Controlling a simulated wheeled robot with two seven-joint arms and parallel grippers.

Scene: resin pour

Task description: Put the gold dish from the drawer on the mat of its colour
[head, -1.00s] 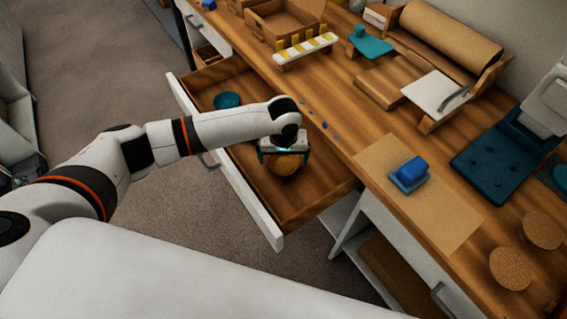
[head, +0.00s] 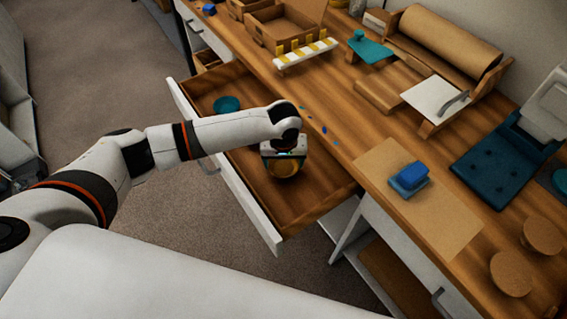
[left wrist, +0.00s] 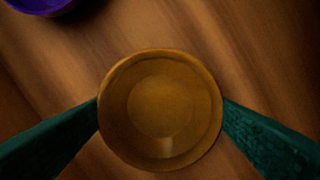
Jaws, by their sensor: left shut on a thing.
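The gold dish (left wrist: 160,105) is round and shallow and sits between my left gripper's two green fingers in the left wrist view. In the head view the gold dish (head: 284,168) shows partly below my left gripper (head: 284,154), inside the open drawer (head: 305,195). My left gripper is shut on the dish. I cannot tell whether the dish touches the drawer floor. Two round cork-coloured mats (head: 511,273) lie at the right of the bench; no gold colour is clear on them. My right gripper is not in view.
A teal dish (head: 227,104) lies in the drawer's far part. A purple dish (left wrist: 40,3) shows at the left wrist view's top left. On the bench, a blue block (head: 409,176) stands on a brown sheet (head: 440,215). The drawer's white front (head: 225,170) is a raised edge.

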